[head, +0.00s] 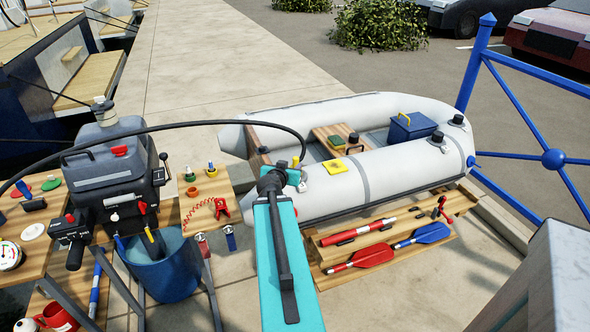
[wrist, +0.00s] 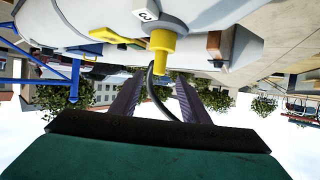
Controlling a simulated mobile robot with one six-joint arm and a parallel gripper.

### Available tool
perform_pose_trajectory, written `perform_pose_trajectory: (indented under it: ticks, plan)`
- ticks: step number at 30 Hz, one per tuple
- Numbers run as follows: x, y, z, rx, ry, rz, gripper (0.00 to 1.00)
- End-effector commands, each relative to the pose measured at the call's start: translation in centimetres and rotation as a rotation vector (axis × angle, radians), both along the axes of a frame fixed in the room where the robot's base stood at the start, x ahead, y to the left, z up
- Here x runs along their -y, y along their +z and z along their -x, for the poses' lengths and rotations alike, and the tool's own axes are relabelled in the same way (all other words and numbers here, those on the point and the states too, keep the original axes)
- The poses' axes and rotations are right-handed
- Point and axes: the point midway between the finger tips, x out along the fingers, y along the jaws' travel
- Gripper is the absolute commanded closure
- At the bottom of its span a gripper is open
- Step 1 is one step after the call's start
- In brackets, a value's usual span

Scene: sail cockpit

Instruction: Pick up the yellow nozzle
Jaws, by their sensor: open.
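The yellow nozzle (wrist: 162,44) is in the upper middle of the wrist view, against the pale inflatable boat (wrist: 235,22). A black hose (wrist: 152,85) shows just below it, between my fingers. My gripper (wrist: 159,79) is open, with its two dark fingers apart and pointing towards the nozzle. The nozzle lies just beyond the fingertips and nothing is held. In the head view a small yellow piece (head: 296,161) shows at the tip of my arm, beside the boat (head: 400,165). My fingers are largely hidden there.
A black hose (head: 220,123) arcs from the outboard motor (head: 110,165) on the left to my gripper area. A blue bucket (head: 165,270) stands below the motor. A wooden rack (head: 440,215) with paddles stands right of my arm. A blue railing (head: 480,75) is at right.

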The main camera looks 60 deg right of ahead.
Motion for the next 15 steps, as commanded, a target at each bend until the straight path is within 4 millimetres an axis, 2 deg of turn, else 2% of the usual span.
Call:
perform_pose_trajectory:
  ticks: [6, 15]
  plan:
    - [1.7, -1.1, -0.8, 0.002, 0.001, 0.000, 0.58]
    - [4.1, -1.7, -1.7, -0.001, 0.004, 0.000, 0.58]
